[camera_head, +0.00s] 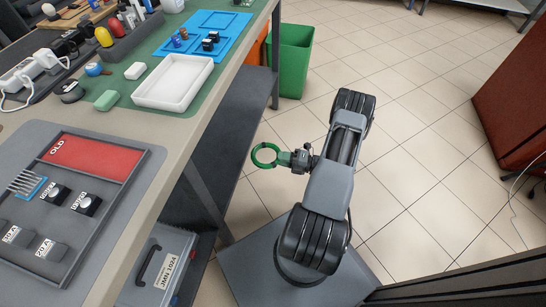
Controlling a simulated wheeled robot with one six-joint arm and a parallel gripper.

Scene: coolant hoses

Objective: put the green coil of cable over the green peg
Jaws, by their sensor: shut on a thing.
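The green coil of cable (254,159) is a ring with an open middle. My gripper (284,158) is shut on the right side of the coil. The coil sticks out to the left of the gripper, in the air above the tiled floor and to the right of the workbench. It touches nothing else that I can see. I cannot make out a green peg in this view.
The workbench (168,135) runs along the left, carrying a white tray (141,99), a blue tray (232,22), a grey tray with a red panel (95,157) and small parts. A green bin (291,62) stands behind. A grey toolbox (150,262) sits below the bench. Open floor lies right.

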